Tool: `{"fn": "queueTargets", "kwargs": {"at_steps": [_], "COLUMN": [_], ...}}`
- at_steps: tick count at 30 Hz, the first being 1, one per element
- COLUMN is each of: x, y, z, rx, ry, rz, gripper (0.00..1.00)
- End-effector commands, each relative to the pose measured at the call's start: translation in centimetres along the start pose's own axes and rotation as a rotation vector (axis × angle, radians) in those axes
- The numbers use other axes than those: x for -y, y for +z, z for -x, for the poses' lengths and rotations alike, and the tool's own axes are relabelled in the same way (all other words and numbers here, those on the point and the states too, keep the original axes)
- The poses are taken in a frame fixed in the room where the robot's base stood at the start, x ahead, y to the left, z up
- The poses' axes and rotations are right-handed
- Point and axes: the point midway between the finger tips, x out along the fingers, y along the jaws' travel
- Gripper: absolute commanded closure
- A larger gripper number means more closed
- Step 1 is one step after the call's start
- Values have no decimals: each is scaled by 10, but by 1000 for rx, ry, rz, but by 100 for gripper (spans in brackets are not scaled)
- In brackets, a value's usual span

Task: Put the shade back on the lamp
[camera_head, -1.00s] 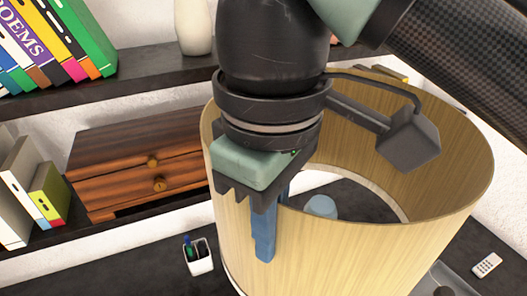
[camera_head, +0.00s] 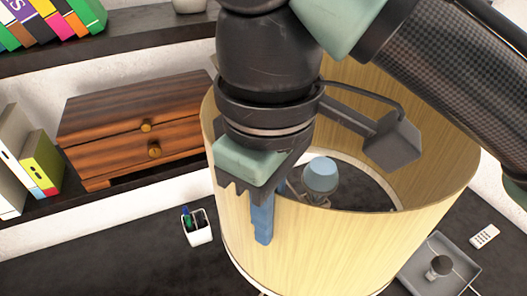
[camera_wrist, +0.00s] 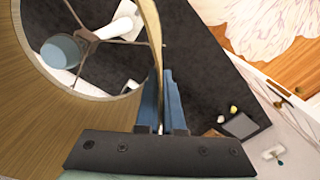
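The lampshade (camera_head: 330,245) is a pale wood-grain drum, open at the top, held roughly upright. My gripper (camera_head: 270,212) is shut on its near left rim, with one blue finger outside the wall and one inside. The wrist view shows the shade (camera_wrist: 30,100) at left, its wall between the blue fingers (camera_wrist: 162,100). Through the shade's opening I see the lamp's blue-grey bulb (camera_head: 321,175); it also shows in the wrist view (camera_wrist: 62,50), behind thin ring spokes and near a white lamp part (camera_wrist: 118,22). Whether the shade touches the lamp is hidden.
A dark desk (camera_head: 120,260) lies below. A white pen cup (camera_head: 197,228) stands left of the shade; a grey tray (camera_head: 412,275) with a small knob-like object and a white remote (camera_head: 484,236) lie right. Behind are a wooden drawer box (camera_head: 135,125) and shelved books (camera_head: 40,165).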

Motion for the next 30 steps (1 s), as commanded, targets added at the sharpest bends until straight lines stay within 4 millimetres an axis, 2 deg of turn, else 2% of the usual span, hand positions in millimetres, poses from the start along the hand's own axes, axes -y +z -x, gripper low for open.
{"fn": "queueTargets", "kwargs": {"at_steps": [12,18,19,30], "x": [0,0,0,0], "y": [0,0,0,0], "z": [-2,-2,-2,-1], "rx": [-1,-1,-1,0], "ry": [2,1,1,-1], "rz": [0,0,0,0], "gripper": [100,63,60,60]}}
